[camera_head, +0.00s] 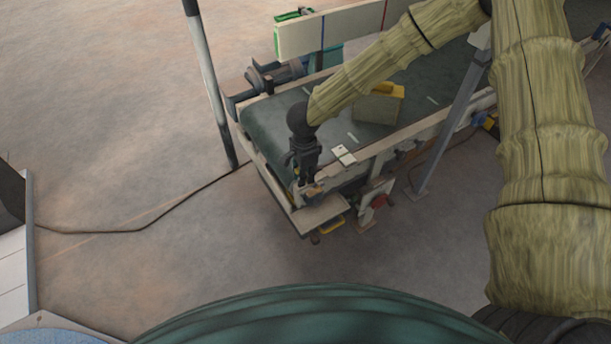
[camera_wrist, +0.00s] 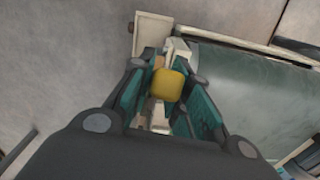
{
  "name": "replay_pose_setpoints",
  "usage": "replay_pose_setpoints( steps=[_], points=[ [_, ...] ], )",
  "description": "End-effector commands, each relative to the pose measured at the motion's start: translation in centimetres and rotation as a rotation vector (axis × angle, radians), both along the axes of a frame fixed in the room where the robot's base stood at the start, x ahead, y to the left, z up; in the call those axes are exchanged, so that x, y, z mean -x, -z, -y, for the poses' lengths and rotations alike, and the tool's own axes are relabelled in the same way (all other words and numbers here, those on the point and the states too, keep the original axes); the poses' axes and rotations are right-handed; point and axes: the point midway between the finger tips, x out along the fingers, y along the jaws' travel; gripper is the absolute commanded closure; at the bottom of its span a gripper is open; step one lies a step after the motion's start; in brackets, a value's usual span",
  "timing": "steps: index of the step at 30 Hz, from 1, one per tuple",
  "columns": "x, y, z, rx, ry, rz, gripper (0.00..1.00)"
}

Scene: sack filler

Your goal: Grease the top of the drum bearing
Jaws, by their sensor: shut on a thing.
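My gripper (camera_head: 303,178) is at the near end of the conveyor, over its corner by the end roller, pointing down. In the wrist view my gripper (camera_wrist: 165,95) is shut on a yellow block-like thing (camera_wrist: 169,86), which sits between the teal fingers. Only its top shows; its lower part is hidden, so I cannot tell whether it touches anything below. Pale frame parts (camera_wrist: 177,50) lie under and beyond the fingers. The drum bearing itself I cannot make out clearly; my gripper covers that corner in the head view.
The green conveyor belt (camera_head: 275,122) runs back to the upper right. A box with a yellow top (camera_head: 380,103) stands on it. A white tag (camera_head: 343,154) is on the near rail. A grey post (camera_head: 212,90) stands at left, and a cable (camera_head: 150,222) crosses the floor.

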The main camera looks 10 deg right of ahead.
Motion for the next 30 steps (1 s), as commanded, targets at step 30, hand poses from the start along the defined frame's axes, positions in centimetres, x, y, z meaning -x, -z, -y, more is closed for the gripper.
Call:
replay_pose_setpoints(
  steps=[30],
  points=[
    [0.3,-5.3,0.9,0.002,0.013,-0.004,1.00]
  ],
)
